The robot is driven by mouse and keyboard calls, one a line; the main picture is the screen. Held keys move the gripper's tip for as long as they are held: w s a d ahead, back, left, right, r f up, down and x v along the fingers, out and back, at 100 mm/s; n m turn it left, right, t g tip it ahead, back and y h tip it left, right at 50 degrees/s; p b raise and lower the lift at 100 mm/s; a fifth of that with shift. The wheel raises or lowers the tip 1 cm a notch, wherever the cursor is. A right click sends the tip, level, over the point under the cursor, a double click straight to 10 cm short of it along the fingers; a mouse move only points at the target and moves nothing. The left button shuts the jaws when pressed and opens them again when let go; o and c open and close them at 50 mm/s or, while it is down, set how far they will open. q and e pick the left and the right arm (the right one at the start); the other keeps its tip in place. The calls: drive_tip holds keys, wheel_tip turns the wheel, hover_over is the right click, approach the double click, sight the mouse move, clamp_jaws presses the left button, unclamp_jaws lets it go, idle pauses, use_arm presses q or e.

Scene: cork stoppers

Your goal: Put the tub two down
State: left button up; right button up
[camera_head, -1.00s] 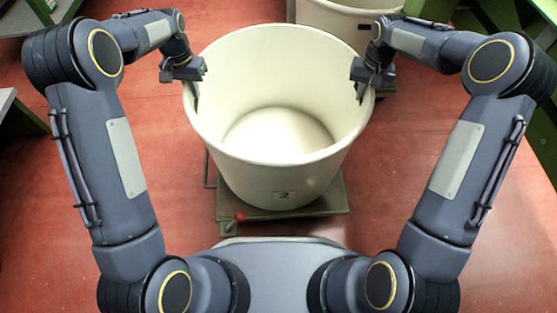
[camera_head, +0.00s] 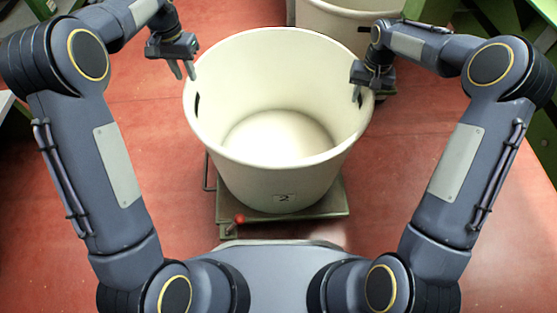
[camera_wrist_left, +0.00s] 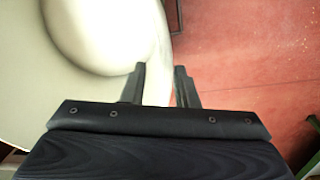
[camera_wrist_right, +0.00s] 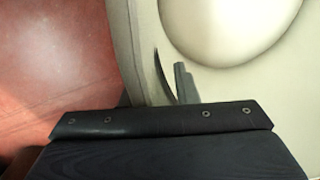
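The tub two (camera_head: 280,171) is large, cream and round, marked with a "2" on its front. It stands upright on a low grey-green platform (camera_head: 335,203). A dark handle slot shows in each side wall. My right gripper (camera_head: 360,95) is at the right rim by the slot. In the right wrist view one finger (camera_wrist_right: 183,82) shows inside the wall, standing off it as if open; the other is hidden.
A second cream tub (camera_head: 335,22) stands behind, close to the first. The platform has a red knob (camera_head: 239,218) at its front left. Green structures (camera_head: 535,60) stand at the right. Red floor (camera_head: 130,110) is clear on both sides.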

drive_tip(key=shift+r, duration=0.1)
use_arm(q)
wheel_tip(320, 180, up, 4)
drive_tip(key=shift+a+r, duration=0.1)
use_arm(e)
wheel_tip(320, 180, up, 12)
drive_tip(key=shift+d, duration=0.3)
idle(0.4)
